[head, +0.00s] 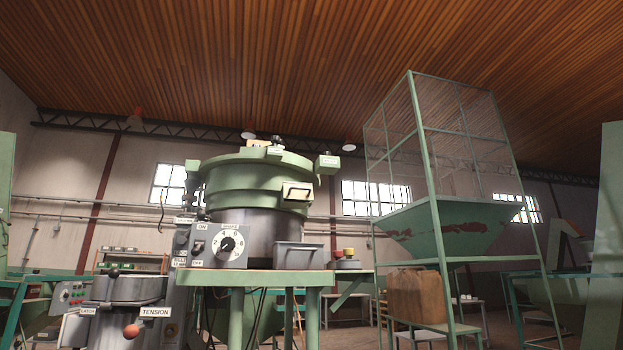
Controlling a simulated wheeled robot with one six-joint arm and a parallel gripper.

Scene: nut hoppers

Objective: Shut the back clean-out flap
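No part of my gripper shows in the head view. No flap marked as the back clean-out flap can be made out. A round green machine (255,180) with a steel lower drum stands on a green table. A small pale-framed hatch or opening (297,191) is on the right of its green upper body; I cannot tell whether it is open or shut. A green hopper (450,229) with a rust-marked side sits in a tall mesh-caged frame at the right; no flap on it can be told. The machine's far side is hidden.
The green table (262,279) holds a dial box (222,246) and a grey bin (298,256). A lower drum labelled TENSION (125,290) stands front left. A brown box (417,296) sits under the hopper. Green frames and panels stand at both sides.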

